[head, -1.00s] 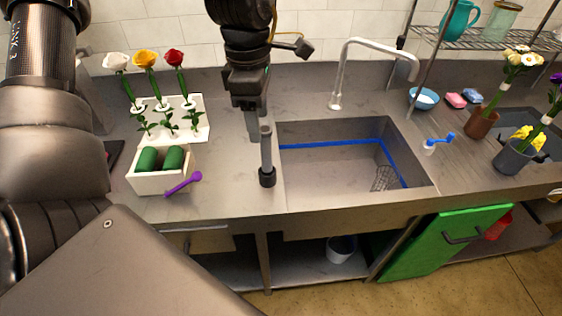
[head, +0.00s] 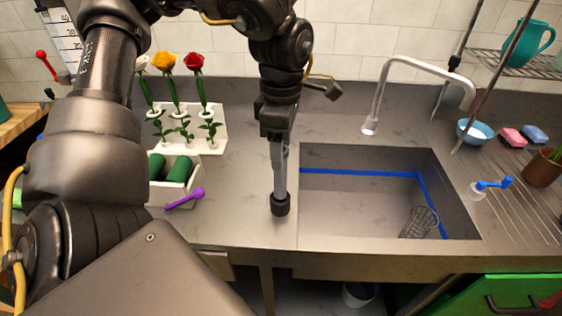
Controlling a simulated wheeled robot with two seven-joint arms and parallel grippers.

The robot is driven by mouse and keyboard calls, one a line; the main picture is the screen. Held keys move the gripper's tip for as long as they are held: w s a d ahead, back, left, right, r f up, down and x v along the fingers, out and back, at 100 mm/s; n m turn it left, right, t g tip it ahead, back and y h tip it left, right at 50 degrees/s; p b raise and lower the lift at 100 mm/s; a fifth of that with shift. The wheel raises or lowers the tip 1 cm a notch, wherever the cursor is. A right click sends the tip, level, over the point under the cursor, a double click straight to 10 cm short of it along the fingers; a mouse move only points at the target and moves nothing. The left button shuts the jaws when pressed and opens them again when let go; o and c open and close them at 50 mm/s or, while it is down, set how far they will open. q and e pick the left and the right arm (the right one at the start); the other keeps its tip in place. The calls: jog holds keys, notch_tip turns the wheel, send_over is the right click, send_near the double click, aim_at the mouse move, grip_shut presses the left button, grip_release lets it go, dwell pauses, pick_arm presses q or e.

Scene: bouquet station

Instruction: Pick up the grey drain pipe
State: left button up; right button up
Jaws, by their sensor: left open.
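The grey drain pipe (head: 280,182) stands upright on the counter, just left of the sink, with a black collar (head: 280,205) at its lower end. My left gripper (head: 279,143) points down at the pipe's upper part, its fingers open and overlapping the pipe's top in the picture. The pipe's top end is partly hidden by the gripper, and I cannot tell whether the fingers touch it. My right gripper is not in view.
The sink (head: 350,205) lies right of the pipe, with a wire basket (head: 418,222) inside and a curved faucet (head: 375,100) behind. To the left are a white flower stand (head: 212,140) with roses, green rolls (head: 180,170) and a purple scoop (head: 185,198). Counter around the pipe is clear.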

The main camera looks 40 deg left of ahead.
aim_at(280, 182)
pick_arm(q)
jog(key=shift+s+f, duration=0.15)
jog(key=shift+f, duration=0.1)
jog(key=f, duration=0.4)
jog(key=shift+a+f, duration=0.25)
jog(key=shift+f, duration=0.05)
grip_shut()
